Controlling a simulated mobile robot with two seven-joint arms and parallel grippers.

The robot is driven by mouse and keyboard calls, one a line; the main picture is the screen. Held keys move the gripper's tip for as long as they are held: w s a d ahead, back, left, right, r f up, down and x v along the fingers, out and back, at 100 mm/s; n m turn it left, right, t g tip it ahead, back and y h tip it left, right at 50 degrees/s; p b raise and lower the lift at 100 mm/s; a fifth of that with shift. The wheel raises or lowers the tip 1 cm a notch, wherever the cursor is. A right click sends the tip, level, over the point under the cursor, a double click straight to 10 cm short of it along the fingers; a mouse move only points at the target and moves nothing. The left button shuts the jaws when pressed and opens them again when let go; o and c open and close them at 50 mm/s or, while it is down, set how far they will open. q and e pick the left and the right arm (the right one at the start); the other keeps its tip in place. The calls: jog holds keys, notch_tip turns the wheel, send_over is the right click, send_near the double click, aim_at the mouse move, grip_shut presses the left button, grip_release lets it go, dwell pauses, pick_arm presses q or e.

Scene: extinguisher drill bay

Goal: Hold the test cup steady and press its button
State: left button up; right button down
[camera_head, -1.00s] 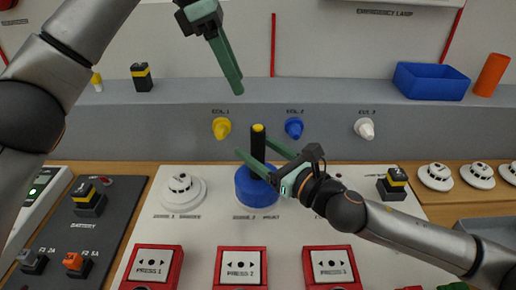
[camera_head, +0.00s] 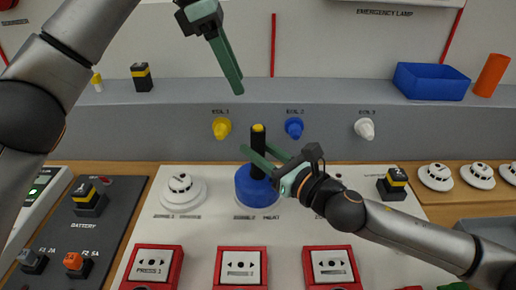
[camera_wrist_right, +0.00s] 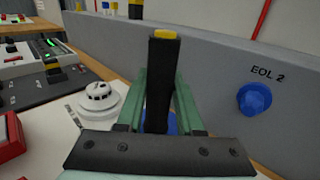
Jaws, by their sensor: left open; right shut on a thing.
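The test cup has a round blue base (camera_head: 256,188), a black upright handle (camera_head: 258,140) and a yellow button (camera_head: 258,127) on top. It stands upright at the middle zone 2 place on the white panel; anything under it is hidden. My right gripper (camera_head: 257,155) is shut on the black handle, below the button. In the right wrist view the handle (camera_wrist_right: 160,85) stands between the two green fingers, with the yellow button (camera_wrist_right: 166,33) uncovered. My left gripper (camera_head: 233,88) is open and empty, above and behind the cup, apart from it.
A white smoke detector (camera_head: 181,190) sits left of the cup. Red press boxes (camera_head: 241,267) line the panel's front. Yellow, blue (camera_head: 294,128) and white EOL plugs stick out of the grey wall behind. A blue bin (camera_head: 431,81) and orange cylinder (camera_head: 491,75) stand on the ledge.

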pick_arm(q)
grip_shut()
dwell(0.4)
dwell(1.4)
